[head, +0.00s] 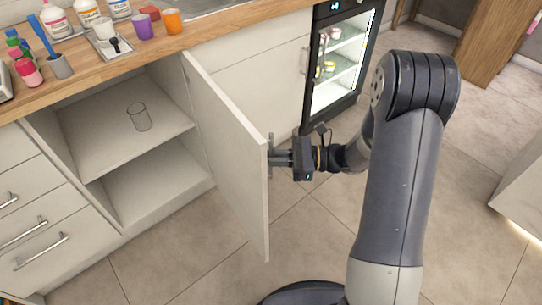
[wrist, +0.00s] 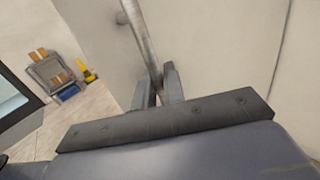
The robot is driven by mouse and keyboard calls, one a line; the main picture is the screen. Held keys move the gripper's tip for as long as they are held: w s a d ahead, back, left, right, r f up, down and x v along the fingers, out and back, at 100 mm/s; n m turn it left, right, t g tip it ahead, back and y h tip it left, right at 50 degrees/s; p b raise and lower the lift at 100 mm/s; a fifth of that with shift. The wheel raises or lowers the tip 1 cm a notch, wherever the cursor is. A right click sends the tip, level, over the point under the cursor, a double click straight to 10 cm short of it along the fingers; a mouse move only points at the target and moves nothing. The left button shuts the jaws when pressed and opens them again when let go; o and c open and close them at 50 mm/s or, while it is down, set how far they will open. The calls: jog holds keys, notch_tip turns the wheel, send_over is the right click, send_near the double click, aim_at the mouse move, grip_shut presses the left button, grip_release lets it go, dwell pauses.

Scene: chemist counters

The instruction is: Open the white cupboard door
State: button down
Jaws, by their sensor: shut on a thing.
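The white cupboard door (head: 222,150) stands wide open, swung out from the counter on its left-side view of the fridge. Its metal bar handle (head: 270,155) is on the door's outer face near the free edge. My gripper (head: 274,158) is shut on the handle. In the wrist view the two fingers (wrist: 160,88) close around the metal bar handle (wrist: 138,38), with the white door (wrist: 215,50) behind it. The open cupboard (head: 120,150) shows a shelf with a clear glass beaker (head: 139,117) on it.
A wooden counter (head: 200,38) above holds bottles, cups and a small tray. Closed drawers (head: 35,215) are left of the cupboard. A lit glass-door fridge (head: 340,60) stands to the right. The tiled floor (head: 310,225) around the door is clear apart from my base.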

jog(key=shift+s+f, duration=0.1)
jog(key=c, duration=1.6)
grip_release()
jog(key=d+p, duration=0.1)
jog(key=d, duration=1)
jog(key=shift+a, duration=0.1)
jog(key=a+b, duration=0.1)
jog(key=a, duration=1)
jog(key=shift+d, duration=0.1)
